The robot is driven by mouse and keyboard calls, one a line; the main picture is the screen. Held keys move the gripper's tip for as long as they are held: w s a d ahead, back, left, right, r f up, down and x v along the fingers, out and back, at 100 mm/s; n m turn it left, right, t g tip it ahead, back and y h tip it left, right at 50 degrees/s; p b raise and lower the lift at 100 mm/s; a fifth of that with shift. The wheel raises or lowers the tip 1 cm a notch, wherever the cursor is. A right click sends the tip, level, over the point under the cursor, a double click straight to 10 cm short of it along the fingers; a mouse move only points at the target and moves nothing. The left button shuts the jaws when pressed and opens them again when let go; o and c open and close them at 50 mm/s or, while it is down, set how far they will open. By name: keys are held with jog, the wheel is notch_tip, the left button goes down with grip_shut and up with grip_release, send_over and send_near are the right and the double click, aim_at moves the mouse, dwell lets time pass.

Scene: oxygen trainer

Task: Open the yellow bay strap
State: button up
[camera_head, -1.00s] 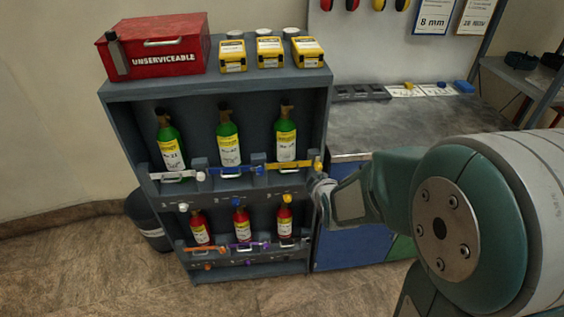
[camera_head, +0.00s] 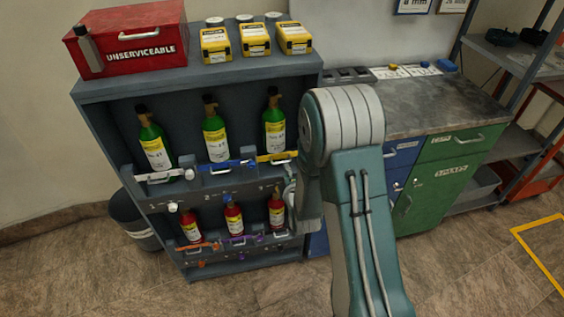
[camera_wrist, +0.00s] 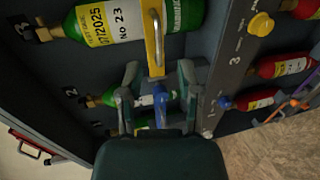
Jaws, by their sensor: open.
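The yellow bay strap (camera_head: 277,157) lies across the front of the right-hand green bottle (camera_head: 274,129) in the upper row. In the wrist view the strap (camera_wrist: 152,32), with its metal handle (camera_wrist: 157,42), runs across the bottle numbered 23 (camera_wrist: 112,18). My gripper (camera_wrist: 158,76) is open, its two fingers on either side of the strap's line, with nothing held between them. The handle shows just beyond the fingertips; I cannot tell if they touch. In the head view my arm mostly hides the gripper, at the rack's right side.
A blue strap (camera_head: 231,166) and a white strap (camera_head: 159,176) cross the neighbouring bottles. A yellow knob (camera_wrist: 261,24) and a blue knob (camera_wrist: 225,102) stick out from the ledge. Small red bottles (camera_head: 233,219) stand below. A workbench (camera_head: 425,115) is to the right.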

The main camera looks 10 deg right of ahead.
jog(key=x, duration=0.6)
jog(key=shift+w+a, duration=0.15)
jog(key=shift+w, duration=0.05)
grip_shut()
